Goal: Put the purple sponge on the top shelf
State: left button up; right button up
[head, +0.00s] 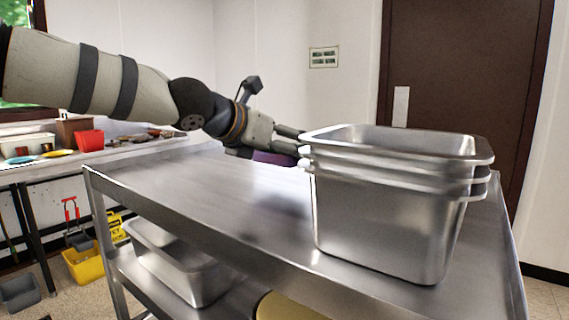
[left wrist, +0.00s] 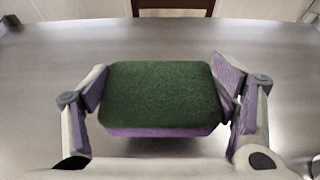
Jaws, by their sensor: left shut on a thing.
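The purple sponge (left wrist: 160,132) has a dark green top face and sits between the fingers of my left gripper (left wrist: 163,92) in the left wrist view. In the head view my left gripper (head: 297,140) is shut on the sponge (head: 272,158), with only a purple strip showing under the fingers. The gripper holds it over the steel top shelf (head: 200,190) of a cart, behind and left of the stacked pans. A soft shadow lies on the shelf below, and the sponge appears to be above the surface. My right gripper is not in view.
Nested steel pans (head: 385,225) stand on the right of the top shelf, close to my left fingertips. Another steel pan (head: 180,265) sits on the lower shelf. The left part of the top shelf is bare. A yellow mop bucket (head: 85,265) stands on the floor at left.

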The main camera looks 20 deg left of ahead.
aim_at(286, 180)
pick_arm(q)
jog(key=f, duration=0.1)
jog(key=f+b, duration=0.1)
jog(key=f, duration=0.1)
jog(key=d+f, duration=0.1)
jog(key=shift+w+f, duration=0.3)
jog(key=shift+w, duration=0.05)
jog(key=shift+a, duration=0.15)
jog(key=shift+s+a+r, duration=0.1)
jog(key=shift+a+r, duration=0.1)
jog(key=shift+r, duration=0.2)
jog(key=shift+f, duration=0.3)
jog(key=o, duration=0.7)
jog(key=shift+r, duration=0.15)
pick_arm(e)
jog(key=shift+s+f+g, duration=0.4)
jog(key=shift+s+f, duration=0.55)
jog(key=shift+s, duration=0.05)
